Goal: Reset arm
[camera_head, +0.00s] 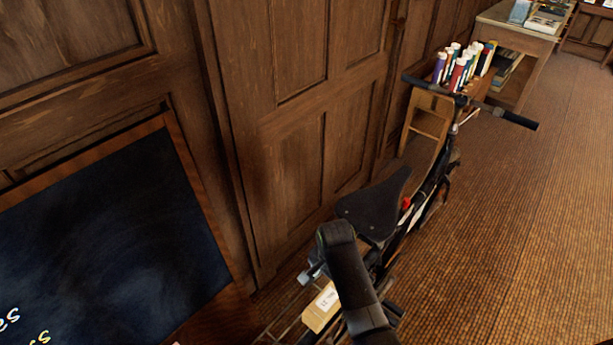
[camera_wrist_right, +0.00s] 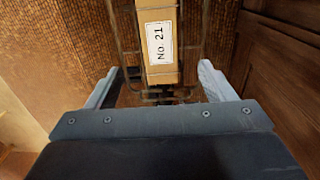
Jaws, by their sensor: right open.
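My right gripper (camera_head: 311,273) hangs over the rear of a bicycle in the head view, its dark arm coming up from the bottom edge. In the right wrist view the two pale fingers of the right gripper (camera_wrist_right: 158,68) are spread apart with nothing gripped. A tan box (camera_head: 316,318) with a white label lies on the bicycle's rear rack. The box (camera_wrist_right: 157,75) also shows beyond the fingers in the wrist view, its label reading "No. 21". My left gripper is not in view.
The black bicycle (camera_head: 372,209) stands along the panelled wall (camera_head: 295,160). A dark board (camera_head: 110,240) in a wooden frame is at the left. A small wooden stand (camera_head: 428,115) holds several coloured tubes. A desk (camera_head: 520,38) stands behind. The floor (camera_head: 540,220) at right is clear.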

